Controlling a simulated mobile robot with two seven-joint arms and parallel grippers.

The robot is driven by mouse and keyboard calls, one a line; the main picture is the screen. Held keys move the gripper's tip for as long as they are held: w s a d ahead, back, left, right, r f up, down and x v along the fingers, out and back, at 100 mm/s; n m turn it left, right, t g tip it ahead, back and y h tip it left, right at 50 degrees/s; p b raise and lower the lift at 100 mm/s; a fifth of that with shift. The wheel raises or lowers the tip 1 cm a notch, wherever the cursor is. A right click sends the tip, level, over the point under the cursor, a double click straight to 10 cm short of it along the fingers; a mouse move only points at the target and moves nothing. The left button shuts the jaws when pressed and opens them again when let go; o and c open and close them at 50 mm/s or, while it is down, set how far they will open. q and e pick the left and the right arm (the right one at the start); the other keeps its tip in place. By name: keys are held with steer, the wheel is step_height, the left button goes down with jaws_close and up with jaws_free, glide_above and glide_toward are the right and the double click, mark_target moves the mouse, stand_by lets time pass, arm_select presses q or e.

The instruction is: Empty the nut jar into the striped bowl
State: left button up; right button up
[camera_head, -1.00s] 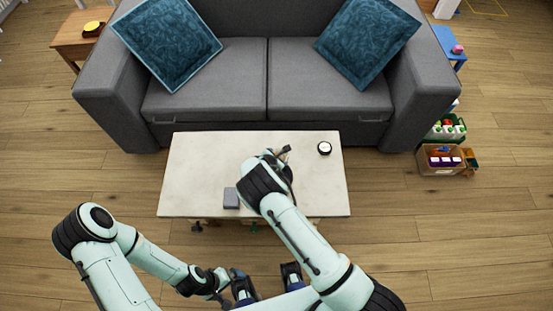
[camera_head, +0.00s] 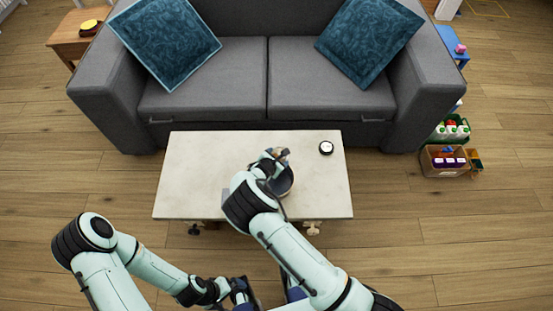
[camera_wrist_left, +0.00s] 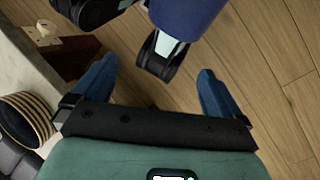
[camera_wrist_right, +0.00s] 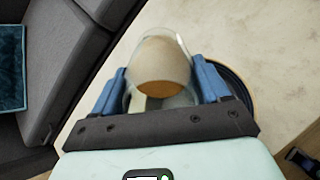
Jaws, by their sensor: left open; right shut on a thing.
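The clear nut jar (camera_wrist_right: 178,45) with a tan-brown mass inside is held between the fingers of my right gripper (camera_wrist_right: 161,70) in the right wrist view. The jar looks tilted; I cannot tell whether anything is leaving it. The dark bowl (camera_wrist_right: 243,85) with a tan rim is behind and beside the jar. Its dark and cream stripes show in the left wrist view (camera_wrist_left: 28,118). In the head view the right gripper (camera_head: 277,156) is above the table by the bowl (camera_head: 285,182), which my arm partly hides. My left gripper (camera_wrist_left: 153,75) is open and empty, off the table's near edge.
The pale table (camera_head: 195,165) has clear room on its left and right. A small round black-and-white object (camera_head: 326,148) sits at its back right. A grey sofa (camera_head: 205,95) stands behind. Crates (camera_head: 445,160) stand on the floor to the right.

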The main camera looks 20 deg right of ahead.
steer(key=shift+a+f+t+b, duration=0.15)
steer(key=shift+t+b, duration=0.25)
steer(key=shift+b, duration=0.55)
steer(key=shift+s+f+t+h+b, duration=0.1)
steer(key=shift+f+t+h+b, duration=0.35)
steer(key=shift+b, duration=0.6)
steer(key=shift+f+t+h+b, duration=0.15)
steer(key=shift+t+h+b, duration=0.5)
steer(key=shift+b, duration=0.35)
steer(key=shift+s+a+f+t+h+b, duration=0.2)
steer(key=shift+f+t+h+b, duration=0.6)
steer(key=shift+b, duration=0.7)
steer(key=shift+s+a+r+t+h+b, duration=0.15)
steer(key=shift+t+h+b, duration=0.15)
steer(key=shift+t+b, duration=0.4)
arm_select(q)
steer(key=w+a+f+t+y, duration=0.1)
steer(key=w+a+f+t, duration=0.2)
steer(key=w+f, duration=0.5)
step_height(320, 180, down, 2)
steer(key=shift+f+n, duration=0.15)
steer(key=shift+n, duration=0.15)
arm_select(e)
steer(key=shift+r, duration=0.1)
arm_select(q)
steer(key=shift+w, duration=0.1)
